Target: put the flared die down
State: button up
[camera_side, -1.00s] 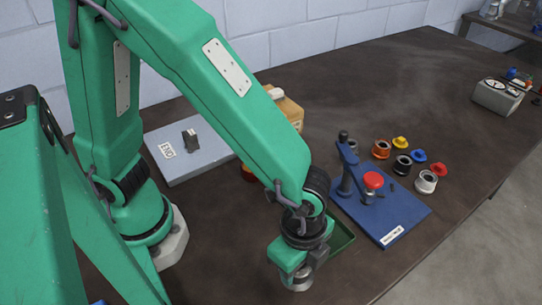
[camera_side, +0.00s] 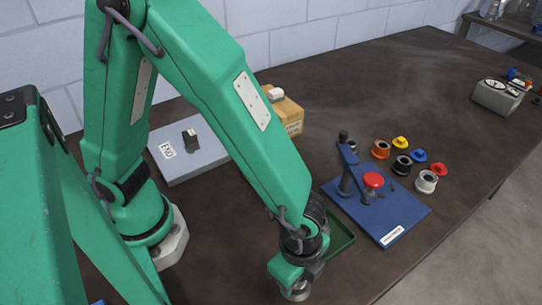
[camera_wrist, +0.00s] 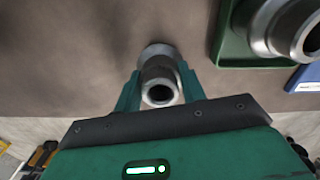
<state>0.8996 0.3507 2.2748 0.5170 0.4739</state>
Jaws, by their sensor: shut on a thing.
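The flared die (camera_wrist: 160,92) is a silver metal tube with a dark band and a wider far end. My gripper (camera_wrist: 160,88) is shut around it in the wrist view. In the side view my gripper (camera_side: 297,274) points down in front of the green tray, and the die's silver lower end (camera_side: 296,292) shows under the jaws. The die is low over the bare dark table (camera_wrist: 80,60); I cannot tell whether it touches the surface.
The green tray (camera_side: 343,240) holds another silver part (camera_wrist: 282,30). A blue plate (camera_side: 402,213) with a lever and red knob (camera_side: 373,180) stands behind it. Several coloured rings and caps lie to its right. A grey board (camera_side: 187,150) and a wooden box (camera_side: 288,112) are farther back.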

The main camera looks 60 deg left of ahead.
jog(key=shift+f, duration=0.15)
jog(key=o, duration=1.3)
jog(key=shift+o, duration=0.2)
jog(key=shift+r, duration=0.2)
notch_tip(320, 180, up, 12)
